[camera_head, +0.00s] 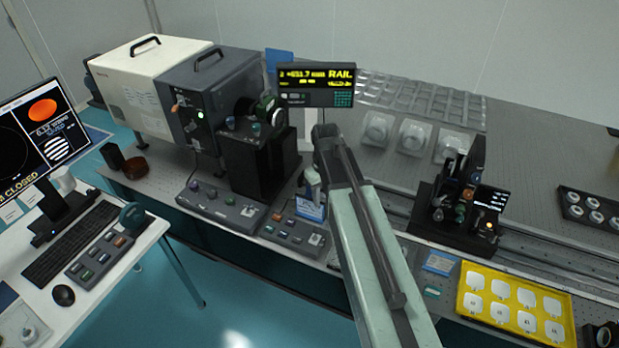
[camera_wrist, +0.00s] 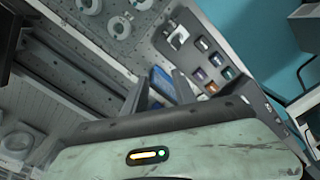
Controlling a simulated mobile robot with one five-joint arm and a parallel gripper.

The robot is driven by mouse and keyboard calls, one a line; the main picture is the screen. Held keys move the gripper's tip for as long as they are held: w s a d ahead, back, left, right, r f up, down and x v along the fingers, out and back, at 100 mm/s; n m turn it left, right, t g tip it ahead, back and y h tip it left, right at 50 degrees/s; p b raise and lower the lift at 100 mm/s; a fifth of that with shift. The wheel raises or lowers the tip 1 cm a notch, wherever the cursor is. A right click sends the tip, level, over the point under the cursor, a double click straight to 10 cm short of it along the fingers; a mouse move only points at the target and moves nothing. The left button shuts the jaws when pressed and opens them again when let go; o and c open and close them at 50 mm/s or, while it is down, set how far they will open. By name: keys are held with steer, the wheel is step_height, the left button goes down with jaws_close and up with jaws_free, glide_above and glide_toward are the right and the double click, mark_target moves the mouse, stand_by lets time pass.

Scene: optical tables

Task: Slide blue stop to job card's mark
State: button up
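My gripper (camera_head: 313,178) hangs from the end of my arm over the front of the optical table, near a small blue-and-white card-like piece (camera_head: 312,210). In the wrist view my gripper (camera_wrist: 160,88) has its two dark fingers apart, with a blue piece (camera_wrist: 160,80) showing between or beyond them; I cannot tell whether they touch it. A metal rail (camera_head: 560,268) runs along the right of the table. A blue card (camera_head: 438,262) lies at the front edge there. I cannot tell which blue piece is the stop or which is the job card, and no mark is readable.
A control box (camera_head: 296,232) with buttons sits at the front edge below my gripper. A rail readout (camera_head: 316,85) stands behind. A dark carriage with optics (camera_head: 455,225) is on the rail, with a yellow tray (camera_head: 512,302) in front. A desk (camera_head: 130,250) stands left.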

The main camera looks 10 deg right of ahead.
steer(key=w+n, duration=0.2)
steer(key=w, duration=0.4)
steer(key=w+n, duration=0.2)
steer(key=w, duration=0.4)
steer(key=w+n, duration=0.3)
steer(key=w, duration=0.3)
steer(key=shift+w+a+f, duration=0.1)
steer(key=shift+w+f, duration=0.05)
steer(key=shift+f, duration=0.05)
steer(key=shift+f+b, duration=0.25)
steer(key=shift+b, duration=0.15)
step_height(320, 180, down, 8)
steer(key=b, duration=0.7)
steer(key=shift+r, duration=0.35)
jaws_close()
